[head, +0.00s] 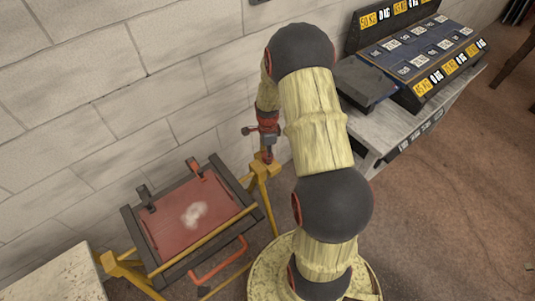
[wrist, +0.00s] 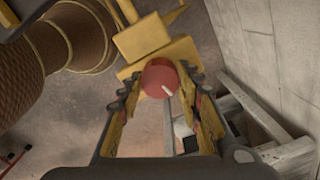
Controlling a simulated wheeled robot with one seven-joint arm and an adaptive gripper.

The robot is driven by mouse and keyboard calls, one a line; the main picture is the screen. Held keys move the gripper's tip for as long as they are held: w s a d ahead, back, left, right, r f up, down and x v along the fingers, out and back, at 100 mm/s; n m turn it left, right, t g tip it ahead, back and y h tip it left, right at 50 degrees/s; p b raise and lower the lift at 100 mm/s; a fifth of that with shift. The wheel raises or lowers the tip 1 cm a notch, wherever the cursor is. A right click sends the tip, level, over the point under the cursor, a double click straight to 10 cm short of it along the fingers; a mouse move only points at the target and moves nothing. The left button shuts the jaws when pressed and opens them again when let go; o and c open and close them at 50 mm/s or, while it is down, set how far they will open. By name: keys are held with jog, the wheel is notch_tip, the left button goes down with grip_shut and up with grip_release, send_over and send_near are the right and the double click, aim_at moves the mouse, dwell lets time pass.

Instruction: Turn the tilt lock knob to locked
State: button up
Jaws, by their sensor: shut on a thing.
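The tilt lock knob (wrist: 158,77) is a round red knob with a short white line, seen between my fingertips in the wrist view. The white line points to the lower right there. The knob sits at the yellow post of the frame stand (head: 264,168). My gripper (head: 267,156) comes down onto the top of this post in the head view, where the knob is mostly hidden. In the wrist view my gripper (wrist: 162,86) has one finger on each side of the knob and is shut on it. No lock labels are readable.
A tilted red panel (head: 170,222) with dark side rails and a pale smudge hangs in the yellow stand. A grey block wall (head: 120,90) stands close behind. A bench (head: 415,130) with a dark labelled rack stands at the right. A pale tabletop (head: 55,280) is at lower left.

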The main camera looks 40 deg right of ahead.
jog(key=shift+m, duration=0.8)
jog(key=o, duration=1.2)
jog(key=shift+c, duration=0.2)
jog(key=shift+r, duration=0.15)
notch_tip(320, 180, up, 12)
